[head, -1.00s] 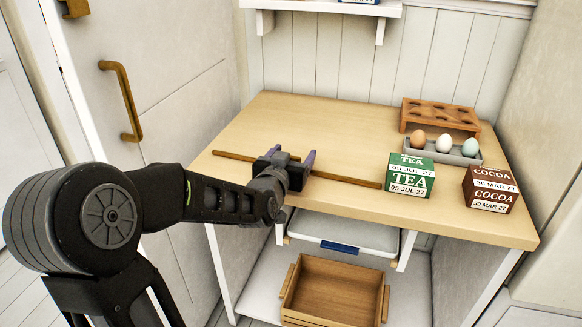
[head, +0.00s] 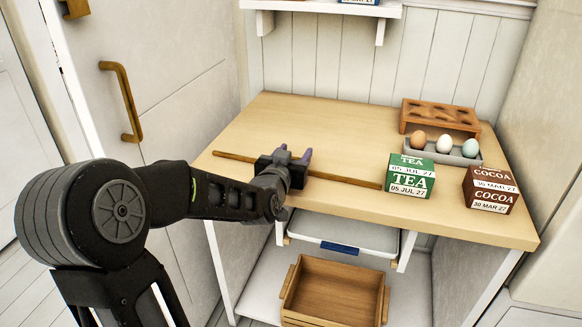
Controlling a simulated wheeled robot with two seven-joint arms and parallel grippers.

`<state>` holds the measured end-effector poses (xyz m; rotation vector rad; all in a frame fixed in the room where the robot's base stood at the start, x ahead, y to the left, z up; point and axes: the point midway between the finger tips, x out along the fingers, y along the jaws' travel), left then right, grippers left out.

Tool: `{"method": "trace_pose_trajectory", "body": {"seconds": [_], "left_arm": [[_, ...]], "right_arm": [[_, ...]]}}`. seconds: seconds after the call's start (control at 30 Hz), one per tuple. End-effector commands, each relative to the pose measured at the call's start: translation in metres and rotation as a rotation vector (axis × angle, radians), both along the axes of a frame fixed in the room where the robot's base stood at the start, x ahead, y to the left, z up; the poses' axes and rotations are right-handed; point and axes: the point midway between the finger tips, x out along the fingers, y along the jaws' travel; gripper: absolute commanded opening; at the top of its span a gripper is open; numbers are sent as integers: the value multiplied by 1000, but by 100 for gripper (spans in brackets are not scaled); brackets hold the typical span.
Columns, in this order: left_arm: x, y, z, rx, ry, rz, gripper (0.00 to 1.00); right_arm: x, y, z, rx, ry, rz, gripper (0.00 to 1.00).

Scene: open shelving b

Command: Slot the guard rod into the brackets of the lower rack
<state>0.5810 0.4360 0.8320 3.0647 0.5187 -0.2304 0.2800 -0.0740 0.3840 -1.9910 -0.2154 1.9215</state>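The guard rod, a thin brown rod (head: 345,180), lies across the wooden counter, running from the left edge to beside the green tea box. My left gripper (head: 295,153) is over the rod's middle and hides part of it. Its two purple-grey fingertips stand apart, spaced along the rod's direction, with no clear grip on it. Whether they touch the rod is hidden. A white wall shelf (head: 320,6) with brackets (head: 380,30) shows at the top, cut off by the frame. I cannot tell whether it is the lower rack. My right gripper is not in view.
On the wooden counter (head: 300,118) stand a green tea box (head: 410,177), a brown cocoa box (head: 490,188), a grey tray (head: 468,158) with three eggs, and a wooden holed rack (head: 440,115). The counter's back left is clear.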

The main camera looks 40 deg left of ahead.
Motion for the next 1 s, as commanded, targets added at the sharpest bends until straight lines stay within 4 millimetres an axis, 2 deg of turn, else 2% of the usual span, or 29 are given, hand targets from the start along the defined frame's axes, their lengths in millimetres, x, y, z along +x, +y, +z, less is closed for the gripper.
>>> {"method": "trace_pose_trajectory", "body": {"seconds": [0.07, 0.57, 0.87, 1.0], "left_arm": [[0, 0, 0, 0, 0, 0, 42], [0, 0, 0, 0, 0, 0, 1], [0, 0, 1, 1, -2, 0, 0], [0, 0, 10, 1, -4, 1, 0]], "right_arm": [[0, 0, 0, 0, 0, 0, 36], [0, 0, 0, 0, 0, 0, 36], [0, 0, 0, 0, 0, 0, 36], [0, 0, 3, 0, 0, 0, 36]]}}
